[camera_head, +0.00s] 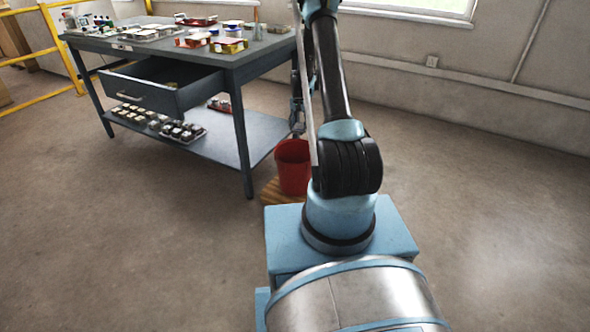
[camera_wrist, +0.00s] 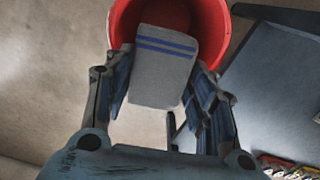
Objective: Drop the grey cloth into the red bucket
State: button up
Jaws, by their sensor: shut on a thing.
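The grey cloth (camera_wrist: 162,75) with two blue stripes is held between the fingers of my gripper (camera_wrist: 160,98) in the wrist view. The red bucket (camera_wrist: 122,22) is just beyond the cloth there, and the far part of the cloth overlaps its opening in the picture. How high the cloth is over the rim I cannot tell. In the head view the red bucket (camera_head: 293,168) stands on the floor beside the workbench. My gripper (camera_head: 297,128) shows just above the bucket, partly hidden by my arm. The cloth cannot be made out in that view.
A grey workbench (camera_head: 262,52) stands at the left, with an open drawer (camera_head: 150,90) and a lower shelf (camera_head: 225,140) holding trays of tiles. Boxes and trays sit on its top. A wooden pallet-like piece (camera_head: 270,193) lies by the bucket. The floor at right is clear.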

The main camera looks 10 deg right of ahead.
notch_tip(320, 180, down, 13)
jog(key=w+m, duration=0.1)
jog(key=shift+w+f, duration=0.15)
dwell(0.5)
jog(key=o, duration=1.1)
notch_tip(320, 180, up, 12)
dwell(0.5)
